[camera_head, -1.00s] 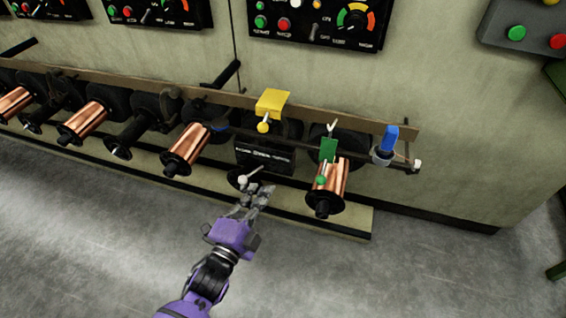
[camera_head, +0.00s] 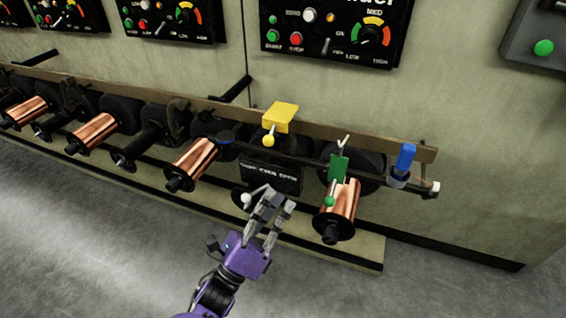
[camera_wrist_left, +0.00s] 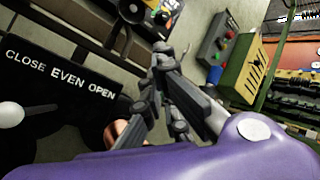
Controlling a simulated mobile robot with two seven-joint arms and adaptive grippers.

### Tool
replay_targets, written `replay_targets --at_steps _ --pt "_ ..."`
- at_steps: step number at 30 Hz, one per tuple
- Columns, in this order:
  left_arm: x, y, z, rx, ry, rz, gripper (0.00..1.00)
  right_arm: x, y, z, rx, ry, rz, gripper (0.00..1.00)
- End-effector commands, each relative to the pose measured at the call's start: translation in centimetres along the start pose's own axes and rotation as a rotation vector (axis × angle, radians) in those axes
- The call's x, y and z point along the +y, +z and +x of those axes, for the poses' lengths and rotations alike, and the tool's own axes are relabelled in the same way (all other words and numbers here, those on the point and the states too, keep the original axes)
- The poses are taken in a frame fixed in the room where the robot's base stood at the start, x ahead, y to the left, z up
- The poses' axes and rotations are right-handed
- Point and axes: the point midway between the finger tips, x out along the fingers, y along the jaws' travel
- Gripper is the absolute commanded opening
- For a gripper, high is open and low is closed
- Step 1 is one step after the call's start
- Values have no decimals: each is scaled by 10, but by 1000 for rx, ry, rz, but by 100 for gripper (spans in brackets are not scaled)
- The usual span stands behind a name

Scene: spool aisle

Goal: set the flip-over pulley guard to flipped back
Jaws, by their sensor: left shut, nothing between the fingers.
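A black panel lettered "CLOSE EVEN OPEN" (camera_wrist_left: 60,75) fills the left of the left wrist view. In the head view this black panel (camera_head: 271,178) sits below the rail among the spools. A white ball knob (camera_head: 246,199) is at its lower left; it also shows in the left wrist view (camera_wrist_left: 10,115). I cannot tell for sure which part is the pulley guard. My left gripper (camera_head: 282,196) is shut and empty, in front of the panel's lower edge and just right of the knob. Its fingers (camera_wrist_left: 163,55) point past the panel's right side. My right gripper is not in view.
A yellow flap with a yellow knob (camera_head: 280,117) is above the panel. A green lever (camera_head: 338,170), a copper spool (camera_head: 341,207) and a blue piece (camera_head: 405,157) are to the right. Another copper spool (camera_head: 192,163) is left. The floor in front is clear.

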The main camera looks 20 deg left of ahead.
Motion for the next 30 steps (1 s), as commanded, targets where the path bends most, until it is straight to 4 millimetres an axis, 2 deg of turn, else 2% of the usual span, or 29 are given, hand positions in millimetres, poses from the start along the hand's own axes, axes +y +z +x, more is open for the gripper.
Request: replay_targets --at_steps 4,7,19,21,24,30 --pt "0 0 8 -1 -2 -1 0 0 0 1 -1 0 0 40" --pt "0 0 21 -2 -3 -1 0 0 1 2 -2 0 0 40" --pt "0 -1 104 0 -3 -1 0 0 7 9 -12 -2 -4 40" --pt "1 13 94 3 1 2 0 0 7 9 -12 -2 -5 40" --pt "1 26 90 2 1 0 0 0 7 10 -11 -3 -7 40" --pt "0 37 87 0 0 -2 0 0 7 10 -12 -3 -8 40"
